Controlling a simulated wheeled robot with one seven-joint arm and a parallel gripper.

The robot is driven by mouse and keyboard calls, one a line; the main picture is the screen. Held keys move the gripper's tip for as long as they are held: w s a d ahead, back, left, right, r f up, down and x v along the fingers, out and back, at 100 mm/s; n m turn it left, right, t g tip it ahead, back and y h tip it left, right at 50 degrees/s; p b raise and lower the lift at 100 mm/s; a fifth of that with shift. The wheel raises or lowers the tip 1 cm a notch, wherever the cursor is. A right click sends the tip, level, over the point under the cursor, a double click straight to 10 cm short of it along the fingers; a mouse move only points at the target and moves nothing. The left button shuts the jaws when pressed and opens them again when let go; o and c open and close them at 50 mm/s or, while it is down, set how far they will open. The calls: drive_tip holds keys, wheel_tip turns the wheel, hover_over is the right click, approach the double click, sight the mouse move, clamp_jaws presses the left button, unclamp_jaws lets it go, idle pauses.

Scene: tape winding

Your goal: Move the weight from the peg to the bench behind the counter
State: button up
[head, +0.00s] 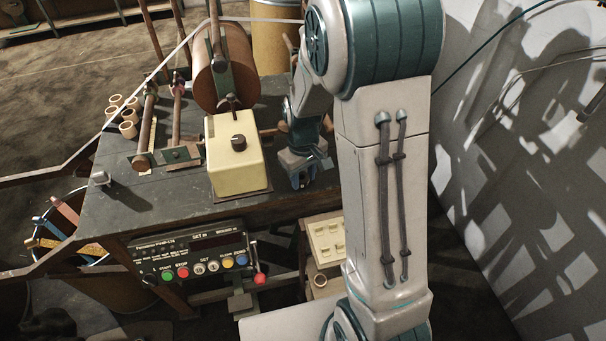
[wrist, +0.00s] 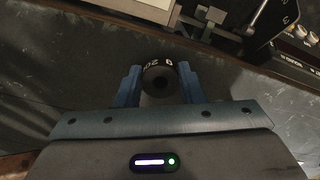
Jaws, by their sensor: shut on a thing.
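My gripper (head: 300,180) points down at the right side of the bench (head: 135,212), to the right of a cream box with a dark knob. In the wrist view its blue fingers (wrist: 158,88) are shut on the weight (wrist: 158,76), a short black cylinder with pale markings and a round centre. The weight is over the dark bench top (wrist: 60,75); I cannot tell whether it touches it. In the head view the weight is hidden by my gripper. I cannot make out the peg for certain.
The cream box (head: 233,165) stands at the bench's front edge, with a brown roll (head: 222,70) behind it. A button panel (head: 195,262) hangs below the edge. Several small tubes (head: 128,129) stand at the left. A wall (head: 510,180) bounds the right side.

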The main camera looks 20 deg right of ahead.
drive_tip(key=shift+f, duration=0.1)
drive_tip(key=o, duration=1.1)
wheel_tip(320, 180, up, 11)
drive_tip(key=s+r+m+t, duration=0.1)
drive_tip(key=s+r+m, duration=0.1)
drive_tip(key=s, duration=0.6)
drive_tip(key=s+d+r+m+t, duration=0.1)
drive_tip(key=s+r+m, duration=0.1)
drive_tip(key=s, duration=0.6)
drive_tip(key=shift+r+m+t, duration=0.4)
drive_tip(key=shift+r, duration=0.5)
drive_tip(key=shift+d, duration=0.1)
